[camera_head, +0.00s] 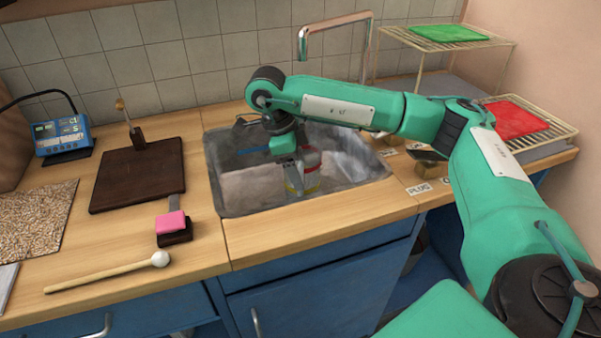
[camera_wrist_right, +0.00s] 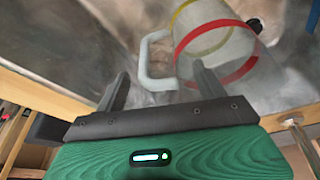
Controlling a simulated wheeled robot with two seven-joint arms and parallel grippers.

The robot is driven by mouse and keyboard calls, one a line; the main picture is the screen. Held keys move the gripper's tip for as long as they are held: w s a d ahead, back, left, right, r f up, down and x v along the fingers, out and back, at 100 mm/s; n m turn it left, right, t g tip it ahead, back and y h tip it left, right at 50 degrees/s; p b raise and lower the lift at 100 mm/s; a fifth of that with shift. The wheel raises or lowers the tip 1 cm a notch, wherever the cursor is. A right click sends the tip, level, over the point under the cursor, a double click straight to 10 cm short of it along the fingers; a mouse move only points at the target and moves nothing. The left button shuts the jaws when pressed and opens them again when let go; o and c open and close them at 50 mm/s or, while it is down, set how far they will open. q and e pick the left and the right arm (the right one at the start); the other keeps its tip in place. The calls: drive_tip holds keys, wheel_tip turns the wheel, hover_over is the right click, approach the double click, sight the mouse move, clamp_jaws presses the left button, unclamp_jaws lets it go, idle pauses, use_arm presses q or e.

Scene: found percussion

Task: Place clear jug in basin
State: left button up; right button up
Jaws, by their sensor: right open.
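The clear jug (camera_head: 312,172), with a red band and a yellow band, is inside the grey basin (camera_head: 233,188), partly hidden behind my right gripper. In the right wrist view the jug (camera_wrist_right: 218,48) shows its bands and its pale handle, just beyond my right gripper (camera_wrist_right: 160,85). The fingers are spread apart with the handle near the gap between them, and nothing is clamped. In the head view my right gripper (camera_head: 293,184) points down into the basin beside the jug. Whether the jug rests on the basin floor is hard to tell. My left gripper is out of view.
A faucet (camera_head: 335,20) arches behind the basin. Left of it are a dark board (camera_head: 135,178), a pink block (camera_head: 171,223), a mallet (camera_head: 110,272) and a blue device (camera_head: 62,134). A wire rack (camera_head: 555,135) with a red mat (camera_head: 516,119) stands right.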

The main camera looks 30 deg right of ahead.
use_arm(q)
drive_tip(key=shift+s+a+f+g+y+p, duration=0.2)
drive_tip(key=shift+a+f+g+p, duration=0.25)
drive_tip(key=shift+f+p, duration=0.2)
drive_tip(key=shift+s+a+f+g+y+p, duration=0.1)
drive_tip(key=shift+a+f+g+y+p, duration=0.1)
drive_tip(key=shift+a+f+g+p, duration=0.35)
use_arm(e)
drive_tip(key=v, duration=0.9)
drive_tip(key=shift+r, duration=0.25)
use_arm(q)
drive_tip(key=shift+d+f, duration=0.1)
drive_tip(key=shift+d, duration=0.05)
use_arm(e)
drive_tip(key=shift+w+a, duration=0.1)
